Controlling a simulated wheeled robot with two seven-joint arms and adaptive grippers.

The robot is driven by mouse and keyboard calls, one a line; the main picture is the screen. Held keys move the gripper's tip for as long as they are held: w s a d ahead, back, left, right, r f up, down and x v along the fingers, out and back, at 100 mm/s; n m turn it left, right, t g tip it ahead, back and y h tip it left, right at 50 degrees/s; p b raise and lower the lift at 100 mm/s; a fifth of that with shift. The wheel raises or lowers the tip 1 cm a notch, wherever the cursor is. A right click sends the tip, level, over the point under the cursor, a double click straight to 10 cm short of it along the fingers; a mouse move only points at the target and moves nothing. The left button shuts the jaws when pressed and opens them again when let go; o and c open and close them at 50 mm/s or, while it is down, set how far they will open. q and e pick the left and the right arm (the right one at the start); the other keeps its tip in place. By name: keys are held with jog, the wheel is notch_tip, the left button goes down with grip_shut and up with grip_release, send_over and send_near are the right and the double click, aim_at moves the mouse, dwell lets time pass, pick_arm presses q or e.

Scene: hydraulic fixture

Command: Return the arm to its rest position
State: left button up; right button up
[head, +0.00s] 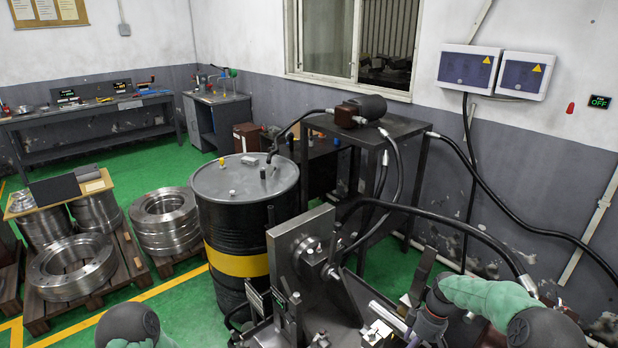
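The hydraulic fixture stands at the lower centre, with an upright grey metal plate (299,248) carrying a round disc. My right arm comes in from the lower right in a green sleeve and bends down at a dark wrist beside the fixture's right side. My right gripper is at best partly in view below that wrist, at the bottom edge; its fingers cannot be made out among the dark fixture parts. A bright metal cylinder (387,316) lies tilted just left of the wrist.
A black drum with a yellow band (237,265) stands left of the fixture. A dark pump table (408,128) and black hoses (505,212) are behind and right. Steel rings on pallets (73,267) are at left. Green floor is open farther back.

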jog(key=s+a+f+m+t+y, duration=0.1)
jog(key=s+a+f+m, duration=0.5)
jog(key=s+a+f, duration=1)
jog(key=s+a+f+m+t, duration=0.1)
jog(key=s+a+m, duration=0.2)
jog(key=s, duration=0.6)
jog(key=shift+a+f, duration=0.25)
jog(key=shift+a, duration=0.3)
jog(key=shift+s, duration=0.1)
